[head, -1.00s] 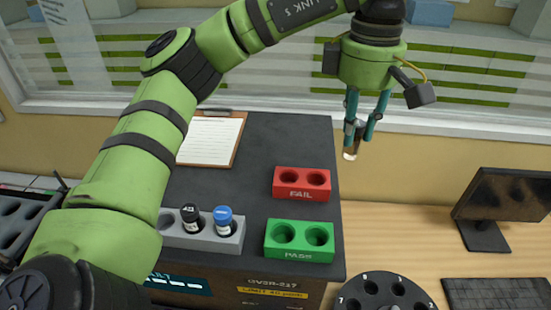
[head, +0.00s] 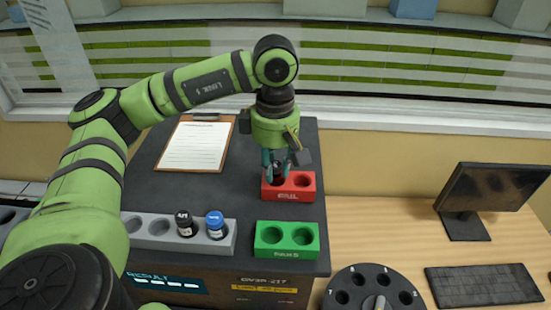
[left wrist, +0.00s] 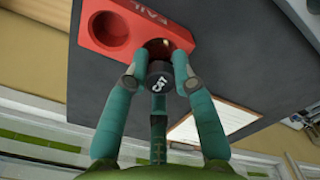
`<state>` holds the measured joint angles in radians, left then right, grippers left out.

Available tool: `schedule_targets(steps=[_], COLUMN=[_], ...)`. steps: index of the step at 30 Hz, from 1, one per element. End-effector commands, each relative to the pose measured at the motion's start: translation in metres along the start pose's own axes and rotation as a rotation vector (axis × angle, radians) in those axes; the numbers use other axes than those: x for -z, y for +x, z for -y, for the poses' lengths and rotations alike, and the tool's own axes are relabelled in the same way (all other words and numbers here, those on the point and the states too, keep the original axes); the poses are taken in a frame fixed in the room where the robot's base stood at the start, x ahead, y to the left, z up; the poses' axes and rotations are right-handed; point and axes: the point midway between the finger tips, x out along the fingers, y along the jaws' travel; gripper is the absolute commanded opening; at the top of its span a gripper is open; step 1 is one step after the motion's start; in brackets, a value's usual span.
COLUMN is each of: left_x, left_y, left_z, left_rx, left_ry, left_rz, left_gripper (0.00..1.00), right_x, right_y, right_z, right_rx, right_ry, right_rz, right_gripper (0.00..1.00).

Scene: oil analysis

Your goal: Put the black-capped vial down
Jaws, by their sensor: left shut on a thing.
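My left gripper (head: 275,168) is shut on the black-capped vial (head: 277,177) at the left hole of the red FAIL block (head: 290,196). In the left wrist view the fingers (left wrist: 159,72) hold the vial's black cap (left wrist: 160,82), marked with C47, beside the hole of the red block (left wrist: 130,25). The vial's body is mostly hidden, so I cannot tell how far it is inside the hole. The other hole of the red block is empty. My right gripper is not in view.
A grey rack (head: 137,237) holds another black-capped vial (head: 184,224) and a blue-capped vial (head: 215,224). The green PASS block (head: 286,252) is empty. A clipboard (head: 196,146) lies behind. A numbered carousel (head: 363,283), monitor (head: 491,204) and keyboard (head: 483,287) are on the right.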

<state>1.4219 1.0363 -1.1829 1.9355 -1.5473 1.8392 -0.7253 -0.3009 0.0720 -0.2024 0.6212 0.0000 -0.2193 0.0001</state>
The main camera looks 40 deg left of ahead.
Motion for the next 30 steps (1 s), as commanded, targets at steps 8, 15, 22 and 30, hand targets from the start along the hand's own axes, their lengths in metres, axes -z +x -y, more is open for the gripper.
schedule_targets(steps=[8, 15, 22, 30], left_x=[0.000, 0.000, 0.000, -0.001], left_y=[0.002, 0.004, 0.004, -0.018], left_z=[0.000, 0.000, 0.000, -0.002], left_rx=[-0.001, -0.001, -0.001, -0.008], left_ry=[0.000, -0.001, -0.001, -0.001], left_rz=[0.001, 0.001, 0.001, 0.003], left_gripper=[0.00, 0.50, 0.50, 0.50], right_x=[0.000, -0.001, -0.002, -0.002], right_y=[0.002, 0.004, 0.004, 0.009], right_z=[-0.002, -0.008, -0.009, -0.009], right_rx=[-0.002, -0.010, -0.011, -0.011], right_ry=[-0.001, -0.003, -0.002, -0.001], right_rz=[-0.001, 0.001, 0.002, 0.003], right_gripper=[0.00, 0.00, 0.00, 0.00])
